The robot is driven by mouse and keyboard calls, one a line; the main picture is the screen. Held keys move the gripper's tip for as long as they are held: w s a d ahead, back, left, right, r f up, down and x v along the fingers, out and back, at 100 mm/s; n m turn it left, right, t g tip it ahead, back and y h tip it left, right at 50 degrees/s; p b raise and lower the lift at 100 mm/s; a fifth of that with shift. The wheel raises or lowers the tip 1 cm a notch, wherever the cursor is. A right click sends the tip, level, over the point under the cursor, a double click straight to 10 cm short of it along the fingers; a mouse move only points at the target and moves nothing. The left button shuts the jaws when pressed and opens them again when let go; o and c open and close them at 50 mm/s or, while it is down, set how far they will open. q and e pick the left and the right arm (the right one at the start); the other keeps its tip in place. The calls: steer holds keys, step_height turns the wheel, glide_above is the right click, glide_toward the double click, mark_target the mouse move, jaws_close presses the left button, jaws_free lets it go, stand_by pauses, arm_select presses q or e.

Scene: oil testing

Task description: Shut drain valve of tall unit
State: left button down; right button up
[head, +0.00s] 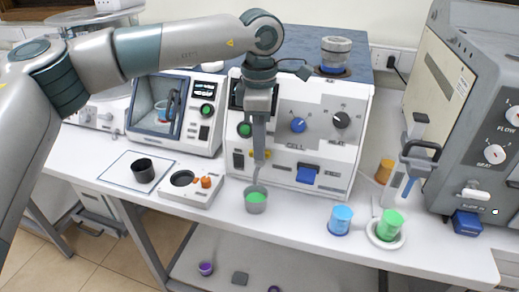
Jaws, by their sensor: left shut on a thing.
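The unit in the middle (330,110), a white-fronted box with a blue top, carries a blue knob (298,125), a black HEAT knob (341,120) and the label CELL. My left gripper (260,157) points down in front of its lower front and is shut at a small yellow valve handle (267,154), mostly hidden by the fingers. A grey cup with green liquid (256,201) stands on the table just below the fingertips. Whether liquid is flowing cannot be told. My right gripper is not in view.
A tester with a window (172,103) stands to the left, and a grey FLOW and HEAT unit (478,110) to the right. A black cup (143,171), a blue cup (341,220), a green cup (390,225) and an amber cup (384,172) stand on the table.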

arm_select(q)
steer(key=shift+m+b, duration=0.55)
steer(key=shift+m, duration=0.75)
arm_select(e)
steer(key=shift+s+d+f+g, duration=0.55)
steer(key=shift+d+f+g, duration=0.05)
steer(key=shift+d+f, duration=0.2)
arm_select(q)
steer(key=shift+r, duration=0.1)
steer(key=c, duration=1.8)
jaws_free()
steer(key=shift+o, duration=0.2)
steer(key=shift+r, duration=0.8)
step_height(320, 180, up, 16)
steer(key=b, duration=0.1)
steer(key=shift+b, duration=0.3)
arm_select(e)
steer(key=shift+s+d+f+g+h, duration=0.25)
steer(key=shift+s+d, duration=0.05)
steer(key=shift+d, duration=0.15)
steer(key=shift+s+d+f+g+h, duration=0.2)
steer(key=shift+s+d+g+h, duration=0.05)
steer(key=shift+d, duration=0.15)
